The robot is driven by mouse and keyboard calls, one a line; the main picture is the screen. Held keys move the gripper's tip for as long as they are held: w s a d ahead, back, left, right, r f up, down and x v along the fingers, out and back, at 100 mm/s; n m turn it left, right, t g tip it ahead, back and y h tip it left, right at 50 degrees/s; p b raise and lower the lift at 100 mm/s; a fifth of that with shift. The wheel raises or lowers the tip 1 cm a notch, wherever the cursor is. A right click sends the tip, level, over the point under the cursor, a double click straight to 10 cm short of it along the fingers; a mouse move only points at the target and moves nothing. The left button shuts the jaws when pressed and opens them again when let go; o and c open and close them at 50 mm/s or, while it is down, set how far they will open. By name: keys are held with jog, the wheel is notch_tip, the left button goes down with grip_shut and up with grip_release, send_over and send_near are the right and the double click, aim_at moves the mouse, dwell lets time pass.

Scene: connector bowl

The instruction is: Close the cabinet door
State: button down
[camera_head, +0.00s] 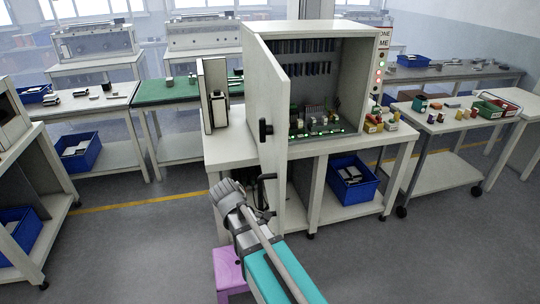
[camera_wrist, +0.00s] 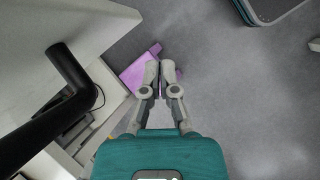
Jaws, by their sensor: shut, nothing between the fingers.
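The white cabinet (camera_head: 325,30) stands on a workbench, with its inside and circuit parts showing. Its door (camera_head: 262,95) hangs wide open, hinged on the left and swung out towards me. In the wrist view a black handle bar (camera_wrist: 75,75) is close on the left, beside a pale panel (camera_wrist: 85,25). My gripper (camera_wrist: 159,68) is shut and empty, to the right of the bar and apart from it. In the head view my wrist is low in front of the door, and the fingertips are hard to make out.
A purple stool (camera_head: 229,268) stands on the floor below my arm. A blue bin (camera_head: 352,182) sits on the bench's lower shelf. A cart (camera_head: 448,125) with small coloured parts is at the right.

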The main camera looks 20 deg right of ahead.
jog(key=w+a+r+n+h+p, duration=0.1)
jog(key=a+r+n+h+p, duration=0.1)
jog(key=r+p, duration=1)
jog(key=w+a+r+n+h+p, duration=0.1)
jog(key=a+r+n+p, duration=0.3)
jog(key=r+p, duration=0.7)
notch_tip(320, 180, up, 6)
jog(key=shift+w+f+n+h+p, duration=0.15)
jog(key=shift+w+n+h+p, duration=0.15)
jog(key=shift+w+h+p, duration=0.1)
jog(key=shift+f, duration=0.15)
jog(key=b, duration=0.7)
send_near(279, 178)
jog(key=s+a+f+x, duration=0.1)
jog(key=x, duration=0.4)
jog(key=shift+w+d+r, duration=0.1)
jog(key=shift+w+d, duration=0.05)
jog(key=shift+d, duration=0.9)
